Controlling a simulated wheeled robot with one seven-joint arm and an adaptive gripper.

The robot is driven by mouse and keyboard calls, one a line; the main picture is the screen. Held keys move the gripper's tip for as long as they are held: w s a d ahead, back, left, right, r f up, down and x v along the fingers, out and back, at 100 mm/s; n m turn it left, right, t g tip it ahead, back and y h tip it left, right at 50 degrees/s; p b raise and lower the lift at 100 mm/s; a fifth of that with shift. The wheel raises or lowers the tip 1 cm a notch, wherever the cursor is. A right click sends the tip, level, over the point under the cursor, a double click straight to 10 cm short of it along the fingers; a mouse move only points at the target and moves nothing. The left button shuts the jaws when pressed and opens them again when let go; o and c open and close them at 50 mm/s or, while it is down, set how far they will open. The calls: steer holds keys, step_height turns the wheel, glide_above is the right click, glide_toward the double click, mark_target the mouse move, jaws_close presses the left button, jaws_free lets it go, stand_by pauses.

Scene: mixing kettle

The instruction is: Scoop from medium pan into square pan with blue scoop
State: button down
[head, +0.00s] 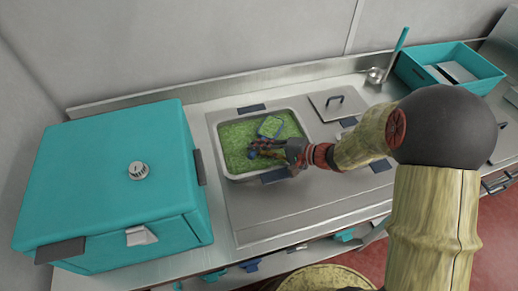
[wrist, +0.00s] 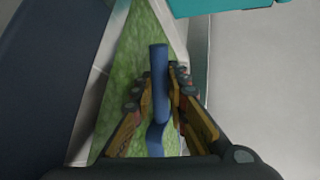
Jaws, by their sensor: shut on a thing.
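A steel pan (head: 219,160) full of green bits is sunk in the counter, a dark handle at its front and back. The blue scoop (head: 271,127) is over the green food inside this pan, its bowl showing green within a blue rim. I cannot tell how deep it sits. My gripper (head: 262,149) is over the pan, shut on the blue scoop. In the wrist view the scoop's handle (wrist: 159,85) stands between my gripper's fingers (wrist: 159,97), with green food below. I cannot tell which other covered pan is the square one.
A large teal box (head: 100,185) stands left of the pan. A square steel lid (head: 335,104) lies to the right. A teal bin (head: 450,68) and a teal-handled ladle (head: 398,45) are at the back right. Bare counter (head: 300,210) lies in front.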

steer(key=shift+r, duration=0.1)
stand_by(0.4)
steer(key=shift+r+p, duration=2.05)
steer(key=shift+r, duration=2.2)
